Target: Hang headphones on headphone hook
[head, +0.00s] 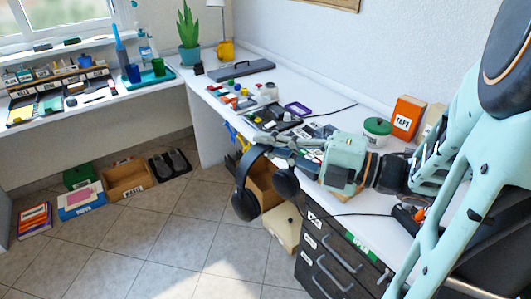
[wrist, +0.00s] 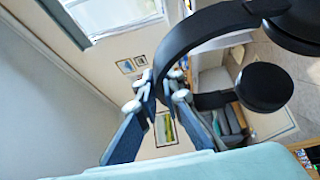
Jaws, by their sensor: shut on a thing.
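The black headphones (head: 245,203) hang in the air from my gripper (head: 270,145), just off the desk's front edge in the head view. Their two ear cups point down, over the floor and in front of the drawers. In the wrist view the headband (wrist: 190,32) passes between the fingertips of my gripper (wrist: 160,92), which is shut on it. The ear cups are at the upper right there. I cannot make out the headphone hook in either view. Small yellow and blue items (head: 236,136) show at the desk's side edge, left of my gripper.
The white desk (head: 225,92) holds a plant (head: 189,35), a tape box (head: 407,118), a green-lidded jar (head: 377,130) and several small items. A dark drawer unit (head: 335,255) and a cardboard box (head: 262,185) stand below. The tiled floor (head: 150,235) at left front is mostly clear.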

